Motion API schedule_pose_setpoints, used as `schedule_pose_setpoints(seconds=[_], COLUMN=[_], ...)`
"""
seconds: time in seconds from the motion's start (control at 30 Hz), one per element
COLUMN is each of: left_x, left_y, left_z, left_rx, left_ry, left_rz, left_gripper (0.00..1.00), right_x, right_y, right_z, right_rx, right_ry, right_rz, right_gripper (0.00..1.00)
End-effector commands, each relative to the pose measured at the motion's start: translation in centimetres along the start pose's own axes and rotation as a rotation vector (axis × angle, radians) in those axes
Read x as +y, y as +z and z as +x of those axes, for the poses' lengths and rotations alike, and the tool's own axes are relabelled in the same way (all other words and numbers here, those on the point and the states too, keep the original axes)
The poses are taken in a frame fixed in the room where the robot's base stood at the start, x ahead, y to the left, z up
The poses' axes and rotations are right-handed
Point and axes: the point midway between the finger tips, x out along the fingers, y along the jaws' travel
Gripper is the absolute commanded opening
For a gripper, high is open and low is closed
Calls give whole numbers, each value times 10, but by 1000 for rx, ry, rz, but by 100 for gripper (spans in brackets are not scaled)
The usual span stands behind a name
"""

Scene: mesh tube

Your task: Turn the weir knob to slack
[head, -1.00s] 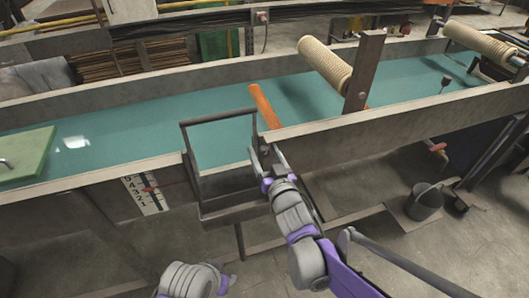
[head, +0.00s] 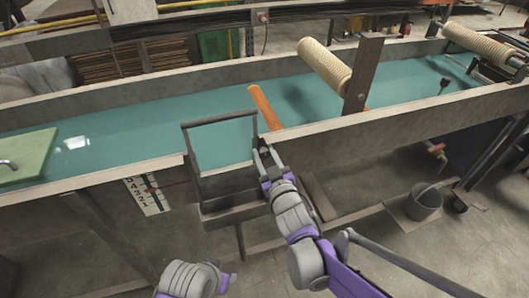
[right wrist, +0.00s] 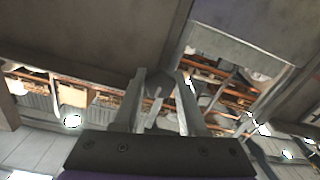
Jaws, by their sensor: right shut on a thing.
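The weir (head: 228,182) is a grey box with an upright dark frame, set at the near wall of the teal water trough. My right gripper (head: 264,150) is at its right side, at the top edge of the near wall.
A scale plate with a red pointer (head: 149,189) is on the trough's near side. An orange bar (head: 264,107) and a ribbed beige roller (head: 325,63) lie over the water. A bucket (head: 424,201) stands on the floor at right. A green block (head: 28,156) is at far left.

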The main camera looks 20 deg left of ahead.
Motion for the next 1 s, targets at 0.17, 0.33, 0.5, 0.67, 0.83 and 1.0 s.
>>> schedule_pose_setpoints(seconds=[0.17,0.33,0.5,0.67,0.83,1.0], left_x=[0,0,0,0,0,0], left_y=[-1,0,0,0,0,0], left_z=[-2,-2,-2,-2,-2,-1], left_rx=[1,1,1,1,1,1], left_ry=[0,0,0,0,0,0], left_rz=[0,0,0,0,0,0], left_gripper=[50,50,50,50,50,50], right_x=[0,0,0,0,0,0], right_y=[0,0,0,0,0,0], right_z=[0,0,0,0,-1,-16], right_rx=[0,0,0,0,0,0], right_ry=[0,0,0,0,0,0], right_rz=[-54,-53,-52,-51,-51,-51], right_gripper=[0,0,63,71,71,71])
